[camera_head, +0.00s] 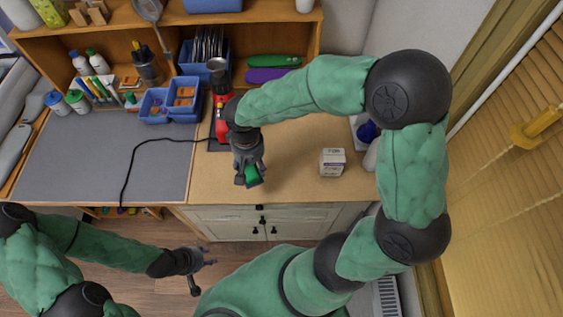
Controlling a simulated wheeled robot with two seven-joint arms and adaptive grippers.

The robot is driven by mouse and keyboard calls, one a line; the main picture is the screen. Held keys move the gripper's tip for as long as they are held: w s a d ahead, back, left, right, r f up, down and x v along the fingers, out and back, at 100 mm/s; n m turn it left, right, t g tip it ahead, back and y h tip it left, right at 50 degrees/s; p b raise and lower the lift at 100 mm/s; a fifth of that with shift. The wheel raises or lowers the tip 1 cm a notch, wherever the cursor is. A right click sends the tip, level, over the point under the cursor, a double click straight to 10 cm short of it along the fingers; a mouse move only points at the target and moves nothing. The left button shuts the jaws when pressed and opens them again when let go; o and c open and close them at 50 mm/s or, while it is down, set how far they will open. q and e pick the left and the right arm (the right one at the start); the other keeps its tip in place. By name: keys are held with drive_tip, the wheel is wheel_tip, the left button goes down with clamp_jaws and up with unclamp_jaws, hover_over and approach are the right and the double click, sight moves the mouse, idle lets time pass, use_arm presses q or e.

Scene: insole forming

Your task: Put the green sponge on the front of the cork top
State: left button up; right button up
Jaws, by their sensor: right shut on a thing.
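The green sponge (252,173) is held in my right gripper (249,179), which is shut on it. The gripper points down over the front part of the cork top (300,192). I cannot tell whether the sponge touches the surface. My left gripper (206,259) is low at the front left, over the floor and away from the worktop. Its fingers look spread apart, with nothing between them.
A small white box (332,162) stands on the cork top to the right. A red machine (220,115) stands behind my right gripper. A grey mat (90,165) with a black cable lies left. Blue bins (170,104) stand at the back. Cork around the gripper is clear.

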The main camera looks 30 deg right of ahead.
drive_tip(key=d+f, duration=0.2)
drive_tip(key=d, duration=0.2)
drive_tip(key=b, duration=0.1)
hover_over(277, 169)
wheel_tip(277, 169, down, 6)
drive_tip(key=shift+s+a+r, duration=0.1)
drive_tip(key=shift+a+r, duration=0.05)
wheel_tip(277, 169, down, 4)
drive_tip(key=shift+r+b, duration=0.25)
drive_tip(key=shift+b, duration=0.15)
drive_tip(key=o, duration=0.6)
drive_tip(key=shift+f, duration=0.1)
drive_tip(key=o, duration=0.4)
drive_tip(key=shift+r, duration=0.2)
